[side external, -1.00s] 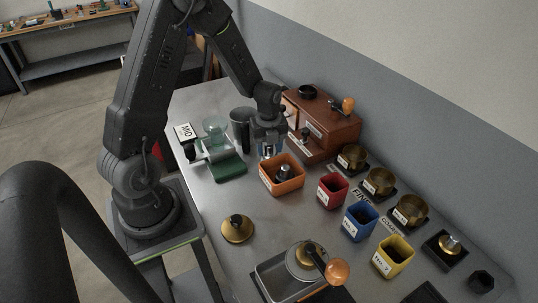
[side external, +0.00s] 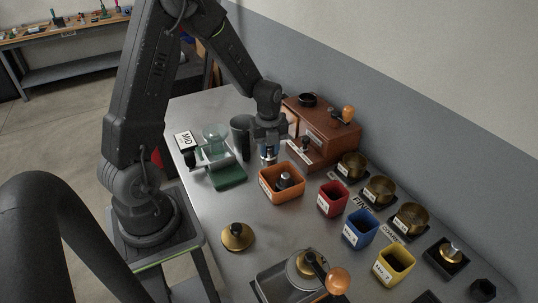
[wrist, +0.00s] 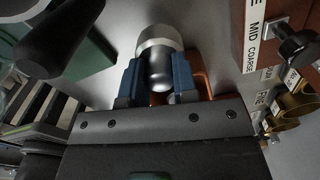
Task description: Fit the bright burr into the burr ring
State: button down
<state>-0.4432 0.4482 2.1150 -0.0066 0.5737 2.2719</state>
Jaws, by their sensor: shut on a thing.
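My gripper (side external: 267,152) hangs above the steel table, just behind the orange bin. In the wrist view its blue fingers (wrist: 157,82) are shut on a bright metal burr (wrist: 158,62), a shiny rounded body with a paler, wider band at its far end. The burr is clear of the bin in the side view, with a little of its metal showing below the fingers. A black ring (side external: 307,100) lies on top of the brown wooden box; I cannot tell whether it is the burr ring.
The orange bin (side external: 264,184) holds a dark metal piece (side external: 284,180). Red (side external: 333,205), blue (side external: 360,236) and yellow (side external: 393,271) bins stand to the right. The wooden box (side external: 330,130) is behind my gripper.

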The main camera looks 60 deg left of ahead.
jog(key=r, duration=0.7)
jog(key=shift+w+a+r, duration=0.15)
jog(key=shift+w+a, duration=0.05)
jog(key=shift+w, duration=0.05)
jog(key=w+a+r+n, duration=0.1)
jog(key=w+a+r, duration=0.5)
jog(key=a, duration=0.3)
jog(key=w+a+r, duration=0.5)
jog(key=a+r, duration=0.1)
jog(key=a, duration=0.3)
jog(key=shift+w+d+f, duration=1.1)
jog(key=shift+w+f, duration=0.5)
jog(key=shift+f, duration=0.15)
jog(key=shift+w+d+f, duration=1.1)
jog(key=shift+w+f, duration=0.45)
jog(key=shift+f, duration=0.15)
jog(key=shift+w+d+f, duration=1.1)
jog(key=shift+w+f, duration=0.5)
jog(key=shift+f, duration=0.15)
jog(key=shift+f, duration=0.15)
jog(key=c, duration=0.9)
grip_release()
jog(key=shift+f, duration=0.1)
